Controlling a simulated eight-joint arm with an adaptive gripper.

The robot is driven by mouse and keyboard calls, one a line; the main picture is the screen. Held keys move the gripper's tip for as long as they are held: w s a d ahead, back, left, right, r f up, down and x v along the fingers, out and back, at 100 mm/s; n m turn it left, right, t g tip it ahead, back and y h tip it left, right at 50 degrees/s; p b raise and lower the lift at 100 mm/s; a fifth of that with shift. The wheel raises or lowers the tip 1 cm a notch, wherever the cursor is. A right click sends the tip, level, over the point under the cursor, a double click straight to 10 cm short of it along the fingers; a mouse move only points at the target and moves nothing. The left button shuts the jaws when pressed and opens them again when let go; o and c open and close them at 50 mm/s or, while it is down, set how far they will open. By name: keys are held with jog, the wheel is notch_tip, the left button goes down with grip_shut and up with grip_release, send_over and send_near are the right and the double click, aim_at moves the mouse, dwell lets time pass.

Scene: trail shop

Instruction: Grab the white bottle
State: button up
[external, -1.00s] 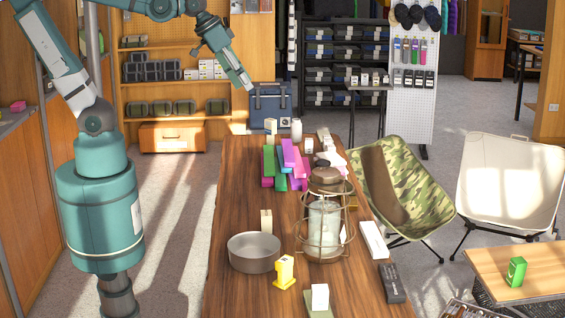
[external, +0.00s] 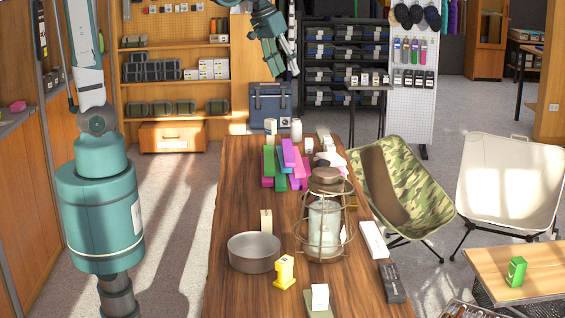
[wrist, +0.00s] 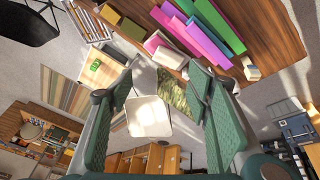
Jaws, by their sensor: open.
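The white bottle (external: 296,129) stands upright at the far end of the wooden table (external: 238,200), just right of a cream box (external: 271,128). My gripper (external: 286,72) is above and beyond the table's far end, higher than the bottle and apart from it. In the wrist view my gripper (wrist: 167,82) shows both fingers spread with nothing between them. A small pale object (wrist: 250,68) lies near the table edge in that view; I cannot tell whether it is the bottle.
Pink, purple and green blocks (external: 288,160) are piled just in front of the bottle. A lantern (external: 325,225), a grey pan (external: 254,252) and small boxes occupy the nearer table. A camouflage chair (external: 402,185) stands right of it. The table's left side is largely clear.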

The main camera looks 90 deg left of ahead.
jog(key=w+a+f+n+g, duration=0.1)
jog(key=w+a+f, duration=0.1)
jog(key=w+a, duration=0.3)
jog(key=w+a+f+n, duration=0.2)
jog(key=a, duration=0.5)
jog(key=n+g+h, duration=0.1)
jog(key=n+g, duration=0.2)
jog(key=n, duration=0.5)
send_over(298, 120)
jog(key=f, duration=2.6)
jog(key=shift+w+a+f, duration=0.1)
jog(key=shift+a+f, duration=0.15)
jog(key=shift+s+a+f, duration=0.2)
jog(key=shift+a+f, duration=0.25)
jog(key=shift+f, duration=0.1)
jog(key=shift+f, duration=1.2)
jog(key=shift+f, duration=0.1)
